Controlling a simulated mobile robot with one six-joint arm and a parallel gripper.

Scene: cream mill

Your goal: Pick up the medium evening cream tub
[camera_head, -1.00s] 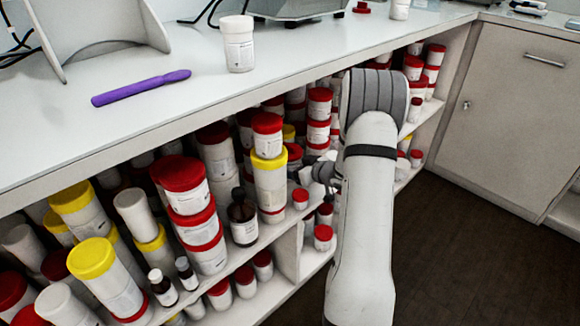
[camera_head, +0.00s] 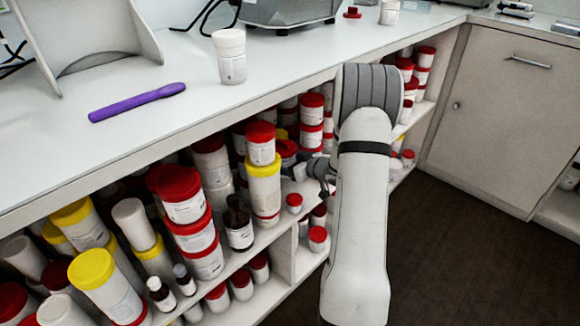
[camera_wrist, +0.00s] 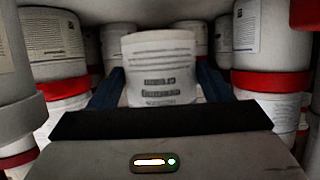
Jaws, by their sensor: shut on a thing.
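In the wrist view a white tub with a printed label (camera_wrist: 160,70) stands between the two dark fingers of my gripper (camera_wrist: 160,92). The fingers are shut on its sides. The label print is too blurred to read, so I cannot tell if it is the medium evening cream tub. In the head view my gripper (camera_head: 318,170) reaches into the shelf below the counter. The held tub is hard to make out there, partly hidden among the other tubs and my arm.
Stacked tubs flank my gripper closely, at left (camera_wrist: 55,45) and right with a red lid (camera_wrist: 272,82). A yellow-banded tub (camera_head: 263,188) and brown bottle (camera_head: 238,226) stand left on the shelf. The counter (camera_head: 290,60) is overhead. The floor (camera_head: 450,240) is clear.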

